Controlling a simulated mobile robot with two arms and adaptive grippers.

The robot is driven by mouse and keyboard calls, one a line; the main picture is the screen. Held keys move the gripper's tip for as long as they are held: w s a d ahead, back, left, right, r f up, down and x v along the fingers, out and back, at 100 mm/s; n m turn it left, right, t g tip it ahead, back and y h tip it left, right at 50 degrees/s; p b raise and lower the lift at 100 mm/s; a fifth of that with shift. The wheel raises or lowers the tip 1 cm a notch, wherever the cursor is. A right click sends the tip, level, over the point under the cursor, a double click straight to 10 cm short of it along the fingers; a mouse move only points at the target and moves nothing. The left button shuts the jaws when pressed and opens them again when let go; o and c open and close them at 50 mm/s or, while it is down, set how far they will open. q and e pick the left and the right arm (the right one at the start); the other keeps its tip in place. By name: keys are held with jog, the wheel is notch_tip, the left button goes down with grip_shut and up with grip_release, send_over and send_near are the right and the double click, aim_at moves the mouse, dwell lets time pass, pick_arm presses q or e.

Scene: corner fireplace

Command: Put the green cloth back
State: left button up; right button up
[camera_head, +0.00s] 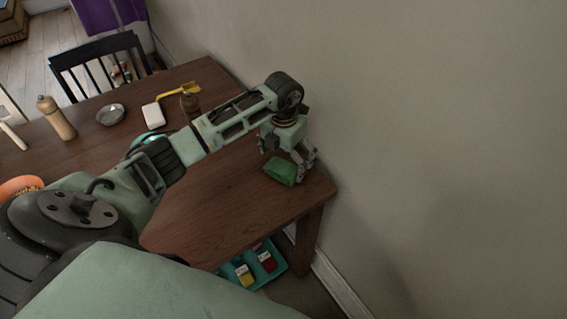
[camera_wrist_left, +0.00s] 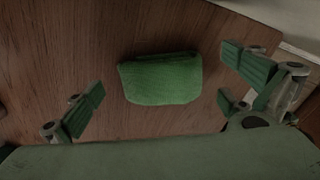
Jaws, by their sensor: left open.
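The green cloth (camera_head: 281,171) lies folded on the wooden table (camera_head: 215,205), near its right end by the wall. In the left wrist view the cloth (camera_wrist_left: 161,80) lies between and beyond the two spread fingers. My left gripper (camera_head: 299,166) is open and empty, just above and beside the cloth; it also shows in the left wrist view (camera_wrist_left: 168,90). I cannot tell from these views how much height separates the fingers from the cloth. My right gripper does not show.
A wall (camera_head: 420,140) stands close behind the table's right end. A teal tray (camera_head: 263,277) with several small packets sits below the table edge. A pepper mill (camera_head: 57,118), metal bowl (camera_head: 110,115), white block (camera_head: 153,116) and yellow-handled item (camera_head: 178,91) stand farther left. A dark chair (camera_head: 100,65) is behind.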

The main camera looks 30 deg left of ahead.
aim_at(284, 163)
pick_arm(q)
notch_tip(284, 163, up, 11)
jog(key=b, duration=0.1)
jog(key=shift+f, duration=0.15)
dwell(0.3)
